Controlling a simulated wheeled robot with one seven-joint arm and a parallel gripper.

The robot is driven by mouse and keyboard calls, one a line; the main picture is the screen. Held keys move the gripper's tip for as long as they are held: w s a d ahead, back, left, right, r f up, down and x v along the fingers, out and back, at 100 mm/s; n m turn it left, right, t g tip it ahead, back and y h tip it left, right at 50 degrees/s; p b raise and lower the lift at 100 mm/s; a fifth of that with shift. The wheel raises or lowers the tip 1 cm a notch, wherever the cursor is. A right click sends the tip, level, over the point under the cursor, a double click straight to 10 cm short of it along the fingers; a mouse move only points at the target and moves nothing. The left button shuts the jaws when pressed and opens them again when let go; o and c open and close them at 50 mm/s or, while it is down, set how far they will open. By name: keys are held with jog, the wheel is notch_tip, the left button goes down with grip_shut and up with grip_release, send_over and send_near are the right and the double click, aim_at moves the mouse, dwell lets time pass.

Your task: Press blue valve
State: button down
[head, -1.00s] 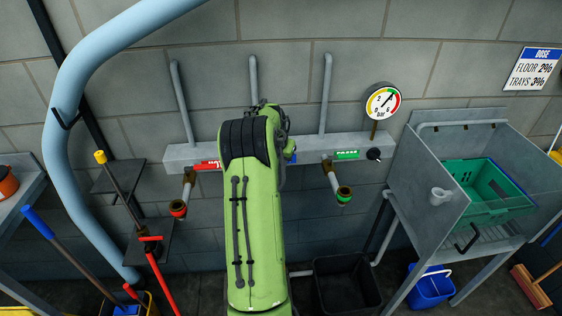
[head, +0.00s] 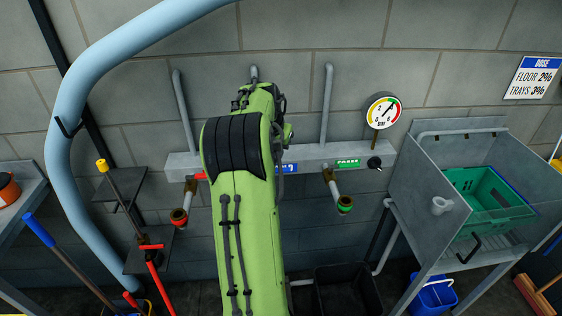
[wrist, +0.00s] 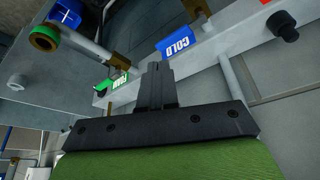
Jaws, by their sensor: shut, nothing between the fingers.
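The blue label (wrist: 180,43) on the grey wall rail (wrist: 240,40) shows in the wrist view just above and right of my gripper (wrist: 154,68). My gripper's fingers are together and empty, pointing at the rail between the blue label and a green label (wrist: 118,82). No separate blue valve knob is visible; the fingers cover that stretch of rail. Whether they touch anything there I cannot tell. In the head view, part of the blue label (head: 288,168) shows right of my arm, which hides my gripper.
A black knob (wrist: 284,28) stands on the rail near the red label. In the head view another black knob (head: 374,162) is at the rail's right end, below a pressure gauge (head: 383,110). Red-ringed (head: 179,216) and green-ringed (head: 345,203) outlets hang below. A steel sink (head: 420,180) stands right.

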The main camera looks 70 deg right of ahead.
jog(key=v, duration=0.4)
jog(key=shift+r, duration=0.2)
dwell(0.3)
